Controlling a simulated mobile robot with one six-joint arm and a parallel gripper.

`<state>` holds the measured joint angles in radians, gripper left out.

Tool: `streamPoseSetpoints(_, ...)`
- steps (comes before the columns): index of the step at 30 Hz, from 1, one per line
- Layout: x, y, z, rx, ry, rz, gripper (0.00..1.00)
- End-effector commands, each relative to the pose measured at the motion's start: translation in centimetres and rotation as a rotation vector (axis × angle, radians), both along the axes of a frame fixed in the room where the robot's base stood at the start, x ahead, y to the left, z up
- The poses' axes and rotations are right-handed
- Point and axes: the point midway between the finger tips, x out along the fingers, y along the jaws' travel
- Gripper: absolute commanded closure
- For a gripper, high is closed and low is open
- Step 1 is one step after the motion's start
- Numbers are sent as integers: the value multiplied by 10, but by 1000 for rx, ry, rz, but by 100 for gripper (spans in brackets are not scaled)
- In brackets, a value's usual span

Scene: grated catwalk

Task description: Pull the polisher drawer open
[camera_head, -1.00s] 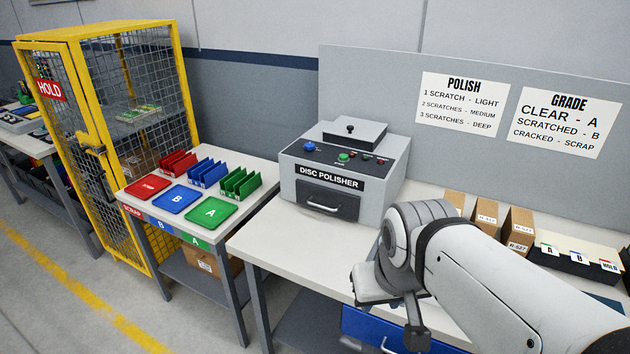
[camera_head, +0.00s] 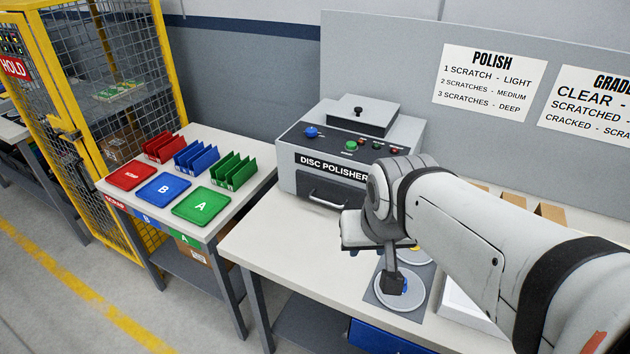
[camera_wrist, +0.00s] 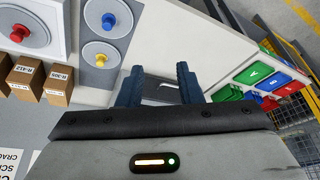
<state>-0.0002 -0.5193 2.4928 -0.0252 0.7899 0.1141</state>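The disc polisher (camera_head: 345,160) is a grey box on the bench, with buttons on its sloped top. Its drawer (camera_head: 330,193) is a dark front panel, which looks closed, with a pale bar handle (camera_head: 327,200). My wrist hangs just in front and to the right of it, covering the right end of the label. In the wrist view my gripper (camera_wrist: 158,76) has two dark blue fingers standing apart, open. A grey shape shows between them; I cannot tell what it is or whether they touch it. The fingertips are not clear in the head view.
A grey mat with discs lies right of the drawer; its blue-knobbed disc (camera_wrist: 108,20) and yellow-knobbed disc (camera_wrist: 101,56) show. Boxes (camera_wrist: 58,84) stand near the back panel. Left, a side table holds a green tray (camera_head: 202,204), a blue tray (camera_head: 163,188) and a red tray (camera_head: 131,174).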

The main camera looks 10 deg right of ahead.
Motion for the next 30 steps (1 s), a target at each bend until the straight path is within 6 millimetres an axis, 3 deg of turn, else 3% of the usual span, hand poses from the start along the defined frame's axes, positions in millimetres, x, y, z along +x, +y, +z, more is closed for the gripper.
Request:
streamPoseSetpoints(1, 19, -4, -25, 16, -41, -68, 68)
streamPoseSetpoints(8, 135, -23, -100, 250, -380, -482, 68)
streamPoseSetpoints(12, 198, -26, -142, 517, -563, -669, 68)
streamPoseSetpoints(15, 234, -23, -169, 748, -652, -768, 68)
streamPoseSetpoints(18, 259, -19, -192, 971, -693, -833, 68)
streamPoseSetpoints(22, 278, -13, -209, 1204, -701, -877, 68)
streamPoseSetpoints(30, 297, -8, -216, 1378, -683, -898, 68)
